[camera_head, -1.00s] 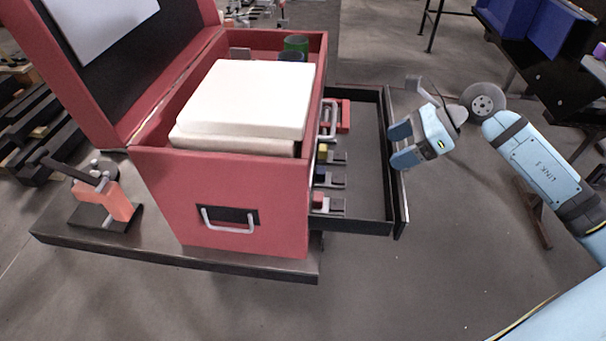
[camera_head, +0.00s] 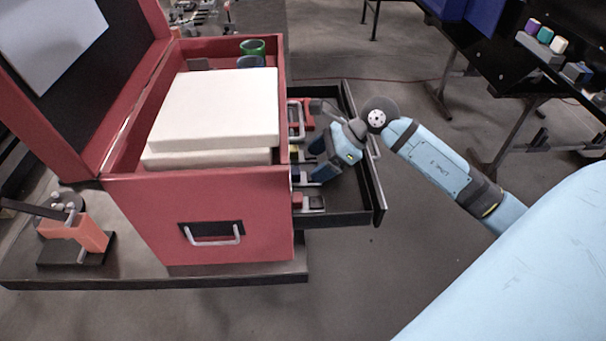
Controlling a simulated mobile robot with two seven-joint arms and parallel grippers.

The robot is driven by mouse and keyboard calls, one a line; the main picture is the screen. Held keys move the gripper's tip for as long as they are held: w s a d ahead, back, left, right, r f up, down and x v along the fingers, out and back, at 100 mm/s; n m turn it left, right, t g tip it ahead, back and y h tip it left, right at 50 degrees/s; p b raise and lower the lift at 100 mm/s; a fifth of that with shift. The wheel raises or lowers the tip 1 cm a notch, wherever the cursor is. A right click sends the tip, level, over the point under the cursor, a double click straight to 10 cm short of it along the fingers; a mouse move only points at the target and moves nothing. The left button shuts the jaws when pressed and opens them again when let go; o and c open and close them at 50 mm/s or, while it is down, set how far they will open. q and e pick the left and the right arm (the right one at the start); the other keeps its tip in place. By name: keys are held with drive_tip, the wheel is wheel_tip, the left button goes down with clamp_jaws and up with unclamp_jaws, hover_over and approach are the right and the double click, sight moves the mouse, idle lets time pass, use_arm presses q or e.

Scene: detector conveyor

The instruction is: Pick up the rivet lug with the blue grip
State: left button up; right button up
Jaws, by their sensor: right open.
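Several small lugs with coloured grips lie in a row in the open black drawer (camera_head: 345,212) on the right side of the red toolbox. The rivet lug with the blue grip (camera_head: 304,177) is in the nearer half of the row, partly hidden by my gripper. A lug with a red grip (camera_head: 304,202) lies nearest, and a larger red-gripped one (camera_head: 306,114) lies at the far end. My right gripper (camera_head: 319,159) is open over the drawer, its blue fingers pointing left, close beside the blue-gripped lug. I cannot tell whether they touch. My left gripper is out of view.
The red toolbox (camera_head: 200,215) has its lid raised and holds white blocks (camera_head: 215,110) and a green cup (camera_head: 252,46). An orange clamp-like tool (camera_head: 85,234) stands at the left on the bench plate. A black shelf with small coloured items (camera_head: 545,35) is at the upper right.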

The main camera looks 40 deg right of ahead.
sight(299, 170)
drive_tip(key=p+x, duration=0.1)
drive_tip(key=x, duration=0.3)
drive_tip(key=shift+w+a+r+p, duration=0.1)
drive_tip(key=shift+w+a+p, duration=0.1)
drive_tip(key=shift+p, duration=0.2)
drive_tip(key=shift+w+a+f, duration=0.1)
drive_tip(key=shift+a+f, duration=0.15)
drive_tip(key=shift+f, duration=0.15)
drive_tip(key=c, duration=1.1)
drive_tip(key=shift+r+b, duration=0.4)
drive_tip(key=shift+r, duration=0.05)
drive_tip(key=s+d+b, duration=0.1)
drive_tip(key=s+d, duration=0.1)
drive_tip(key=d, duration=0.1)
drive_tip(key=shift+d+f+b, duration=0.1)
drive_tip(key=shift+d+b, duration=0.1)
drive_tip(key=shift+b, duration=0.2)
wheel_tip(299, 170, up, 14)
drive_tip(key=shift+r+b, duration=0.15)
drive_tip(key=shift+b, duration=0.6)
